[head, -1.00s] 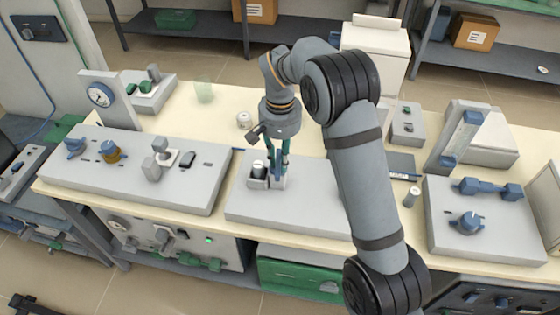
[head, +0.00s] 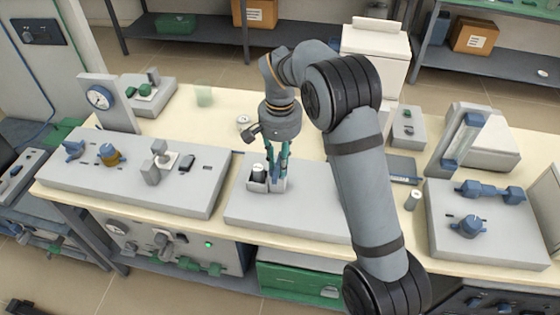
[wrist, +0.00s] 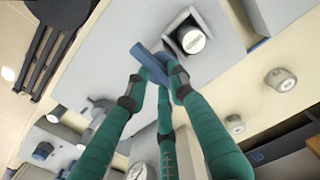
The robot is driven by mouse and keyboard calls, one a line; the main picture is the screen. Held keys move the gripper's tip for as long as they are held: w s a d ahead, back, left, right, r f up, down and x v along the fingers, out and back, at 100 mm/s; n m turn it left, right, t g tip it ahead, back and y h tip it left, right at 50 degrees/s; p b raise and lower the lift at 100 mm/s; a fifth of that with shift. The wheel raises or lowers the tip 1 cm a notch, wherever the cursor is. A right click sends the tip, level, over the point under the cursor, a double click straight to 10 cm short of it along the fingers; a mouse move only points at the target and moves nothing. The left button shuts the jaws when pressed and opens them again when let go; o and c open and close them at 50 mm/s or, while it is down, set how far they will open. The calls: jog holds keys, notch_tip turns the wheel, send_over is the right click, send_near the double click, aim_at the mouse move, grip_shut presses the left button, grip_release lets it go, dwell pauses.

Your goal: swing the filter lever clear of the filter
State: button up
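The filter (head: 258,173) is a dark cylinder with a pale top. It sits in a square grey holder on the middle panel, just left of my gripper in the head view. In the wrist view the filter (wrist: 191,39) shows its round white top, uncovered. The blue filter lever (wrist: 148,60) lies beside the holder, its bar passing between my fingertips. My gripper (wrist: 166,82) has teal fingers drawn together around the lever. In the head view my gripper (head: 278,180) points down right beside the filter, and its fingers hide most of the lever.
A right panel (head: 490,230) carries blue handles. A small cylinder (head: 412,200) stands between. The middle panel's front (head: 290,215) is bare.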

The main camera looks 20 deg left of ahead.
jog(key=o, duration=0.4)
jog(key=shift+c, duration=0.2)
notch_tip(320, 180, up, 12)
dwell(0.4)
jog(key=shift+f, duration=0.15)
dwell(0.4)
notch_tip(320, 180, down, 12)
jog(key=shift+r, duration=0.1)
dwell(0.4)
jog(key=shift+r, duration=0.1)
